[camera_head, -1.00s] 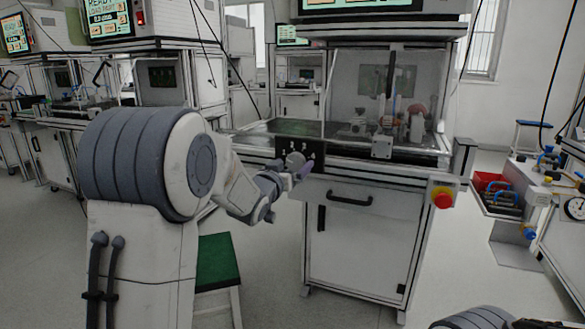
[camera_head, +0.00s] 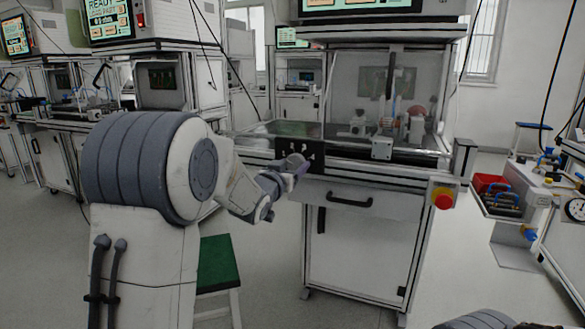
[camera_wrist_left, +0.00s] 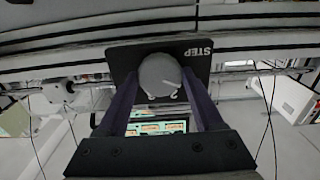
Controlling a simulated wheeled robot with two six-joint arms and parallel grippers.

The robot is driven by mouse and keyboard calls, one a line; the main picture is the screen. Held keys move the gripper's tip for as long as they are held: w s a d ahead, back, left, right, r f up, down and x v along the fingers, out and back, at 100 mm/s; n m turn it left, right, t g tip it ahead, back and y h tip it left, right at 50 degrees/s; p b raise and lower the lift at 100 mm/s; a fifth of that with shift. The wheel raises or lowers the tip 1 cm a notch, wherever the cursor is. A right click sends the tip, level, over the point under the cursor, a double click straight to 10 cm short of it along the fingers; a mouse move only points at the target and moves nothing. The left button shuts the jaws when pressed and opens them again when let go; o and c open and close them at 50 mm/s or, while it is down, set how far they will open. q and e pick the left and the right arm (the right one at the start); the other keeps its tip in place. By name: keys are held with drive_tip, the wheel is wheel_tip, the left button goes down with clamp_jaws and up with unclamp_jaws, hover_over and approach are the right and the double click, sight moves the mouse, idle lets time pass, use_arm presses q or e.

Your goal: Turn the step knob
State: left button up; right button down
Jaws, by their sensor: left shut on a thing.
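The step knob (camera_wrist_left: 160,75) is a round grey knob with a pale pointer mark. It sits on a black panel (camera_wrist_left: 205,68) whose label STEP reads upside down in the left wrist view. In the head view the panel (camera_head: 283,152) is on the front of the middle bench. My left gripper (camera_wrist_left: 160,88) has its two dark fingers on either side of the knob, shut on it. In the head view my left gripper (camera_head: 299,167) is at the panel and covers part of it. My right gripper is out of view.
A drawer with a black handle (camera_head: 349,199) is below the panel. A red button (camera_head: 443,201) on a yellow plate is at the bench's right front. A green-topped stool (camera_head: 219,262) stands under my left arm. Open floor lies right of the bench.

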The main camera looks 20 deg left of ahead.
use_arm(q)
drive_tip(key=m+b, duration=0.3)
drive_tip(key=m, duration=0.1)
drive_tip(key=shift+f+m, duration=0.15)
drive_tip(key=shift+m, duration=0.15)
drive_tip(key=shift+m+b, duration=0.95)
drive_tip(key=shift+m, duration=0.65)
drive_tip(key=o, duration=1.4)
drive_tip(key=shift+s+a+p, duration=0.15)
drive_tip(key=shift+s+p, duration=0.8)
drive_tip(key=shift+s, duration=4.3)
